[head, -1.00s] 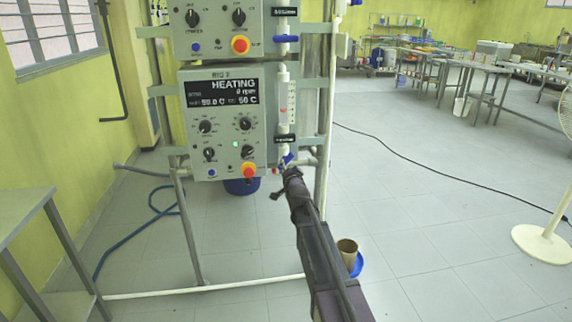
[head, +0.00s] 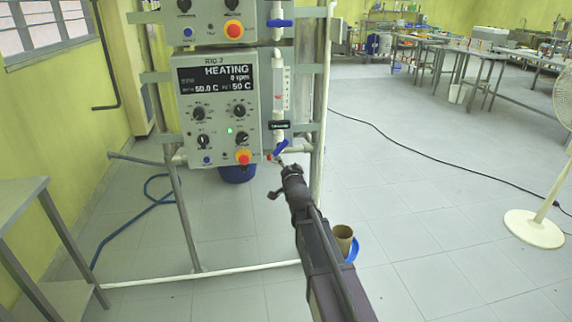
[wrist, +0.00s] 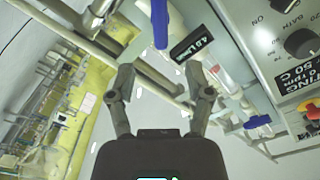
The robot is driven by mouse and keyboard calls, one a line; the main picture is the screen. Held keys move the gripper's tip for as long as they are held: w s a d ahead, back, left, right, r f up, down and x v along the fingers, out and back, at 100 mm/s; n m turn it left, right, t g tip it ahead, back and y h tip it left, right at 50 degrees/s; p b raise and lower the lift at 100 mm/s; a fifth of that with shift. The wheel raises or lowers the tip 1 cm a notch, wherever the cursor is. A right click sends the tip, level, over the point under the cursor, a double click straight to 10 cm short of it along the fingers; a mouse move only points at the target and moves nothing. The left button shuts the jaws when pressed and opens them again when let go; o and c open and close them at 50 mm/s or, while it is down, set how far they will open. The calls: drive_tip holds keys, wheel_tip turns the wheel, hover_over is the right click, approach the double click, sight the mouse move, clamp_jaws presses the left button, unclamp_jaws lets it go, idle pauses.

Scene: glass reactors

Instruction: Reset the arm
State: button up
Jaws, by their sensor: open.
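My arm ends in my gripper (head: 275,178), in the head view just below and in front of the blue valve handle (head: 281,148) on the clear vertical tube of the rig. In the wrist view my gripper (wrist: 158,72) has its two fingers spread apart with nothing between them. A blue handle (wrist: 160,22) stands beyond the fingertips in the wrist view, beside a black label (wrist: 192,48). The gripper looks apart from the handle.
The control box (head: 219,105) reads HEATING, 50.0 C and 0 rpm. Metal frame posts (head: 322,110) flank it. A bench (head: 25,205) is at left, a fan (head: 535,228) at right.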

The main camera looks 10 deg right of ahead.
idle(0.3)
drive_tip(key=s+a+f+n+g+y, duration=0.2)
drive_tip(key=s+f+n+g, duration=0.4)
drive_tip(key=s+f+g, duration=0.65)
drive_tip(key=s+d+f+n+g+h, duration=0.1)
drive_tip(key=s+f+g, duration=0.2)
drive_tip(key=s, duration=0.7)
drive_tip(key=s+d+f+n+g+h, duration=0.1)
drive_tip(key=s+f+n+g, duration=0.15)
drive_tip(key=s, duration=0.85)
wheel_tip(320, 180, up, 25)
drive_tip(key=p, duration=2.6)
drive_tip(key=shift+w+r+m, duration=0.2)
drive_tip(key=shift+m, duration=0.25)
